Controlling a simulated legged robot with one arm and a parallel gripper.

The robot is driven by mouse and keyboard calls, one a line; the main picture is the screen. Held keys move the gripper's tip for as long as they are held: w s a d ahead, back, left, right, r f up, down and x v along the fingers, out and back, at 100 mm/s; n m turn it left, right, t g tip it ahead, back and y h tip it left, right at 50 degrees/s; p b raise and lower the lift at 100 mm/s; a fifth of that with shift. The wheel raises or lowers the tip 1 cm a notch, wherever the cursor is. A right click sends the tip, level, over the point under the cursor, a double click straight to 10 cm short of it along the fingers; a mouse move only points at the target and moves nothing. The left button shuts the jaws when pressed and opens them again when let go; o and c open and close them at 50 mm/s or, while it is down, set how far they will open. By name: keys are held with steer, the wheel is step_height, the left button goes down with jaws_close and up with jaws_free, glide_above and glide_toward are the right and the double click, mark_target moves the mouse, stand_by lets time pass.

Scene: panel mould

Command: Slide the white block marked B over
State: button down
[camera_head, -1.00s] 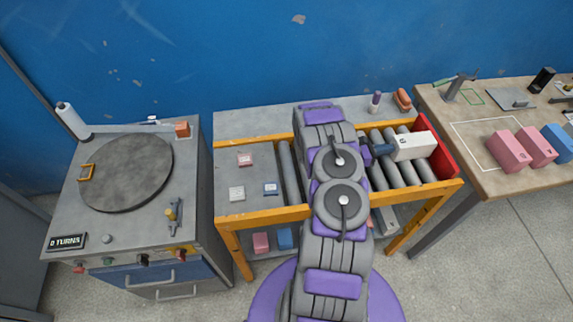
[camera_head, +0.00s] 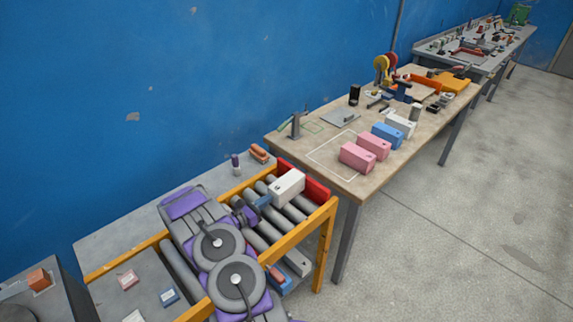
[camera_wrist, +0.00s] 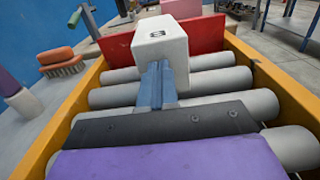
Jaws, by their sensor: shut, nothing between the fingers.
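The white block (camera_head: 287,187) lies on the grey rollers of the orange-framed conveyor, close to its red end plate (camera_head: 318,190). In the wrist view the block (camera_wrist: 165,45) has a dark mark on its top that looks like a B. The red plate (camera_wrist: 205,36) stands just behind it; I cannot tell whether they touch. My gripper (camera_head: 264,200) is shut and empty behind the block's near face. In the wrist view its blue fingers (camera_wrist: 157,78) point at that face and seem to touch it or nearly so.
A wooden table (camera_head: 350,185) beyond the conveyor holds pink blocks (camera_head: 357,157), a blue block (camera_head: 387,136) and another white block (camera_head: 402,124). A pale outlined area on it is empty. A brush (camera_head: 259,153) and a purple-white bottle (camera_head: 235,164) stand on the back ledge.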

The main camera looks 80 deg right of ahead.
step_height(320, 180, up, 10)
steer(key=p, duration=0.3)
steer(key=p+x, duration=0.1)
steer(key=x, duration=2)
steer(key=shift+w+d+f, duration=0.2)
steer(key=shift+w+f, duration=0.05)
steer(key=shift+w, duration=0.15)
